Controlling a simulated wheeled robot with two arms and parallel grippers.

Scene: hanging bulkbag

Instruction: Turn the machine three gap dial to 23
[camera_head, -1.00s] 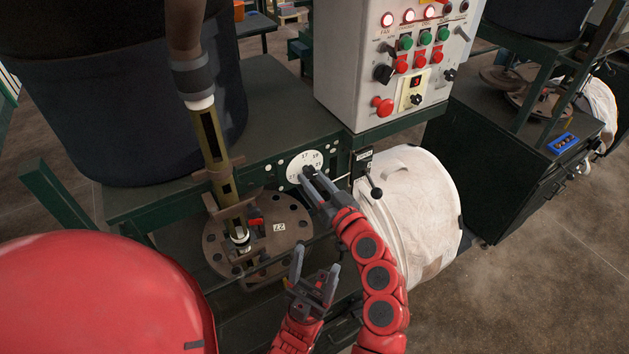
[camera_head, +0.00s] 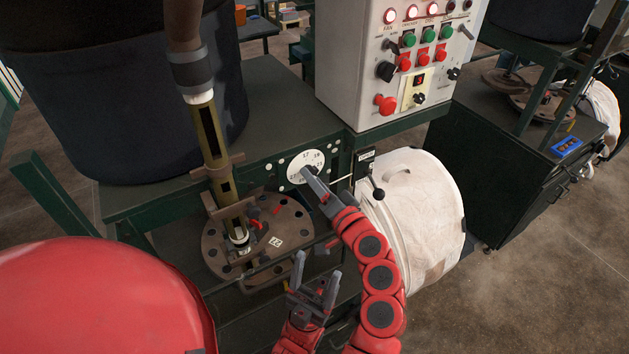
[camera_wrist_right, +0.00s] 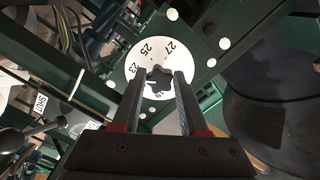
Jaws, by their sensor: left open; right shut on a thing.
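The gap dial is a round white plate (camera_head: 305,164) with black numbers on the green frame of the machine. It also shows in the right wrist view (camera_wrist_right: 140,58), where 19, 23, 25 and 27 can be read around a dark knob (camera_wrist_right: 159,84). My right gripper (camera_head: 309,173) is shut on the knob, with one finger on each side of it in the wrist view (camera_wrist_right: 159,82). In the head view the fingers partly hide the knob and the lower numbers. My left gripper (camera_head: 313,284) is open and empty, low in front of the machine, apart from the dial.
A grey control box (camera_head: 395,60) with buttons, lamps and a red 3 display stands above right of the dial. A lever with a black ball (camera_head: 378,194) and a white bag (camera_head: 420,215) are close right of my right arm. A round flange plate (camera_head: 285,225) lies at left.

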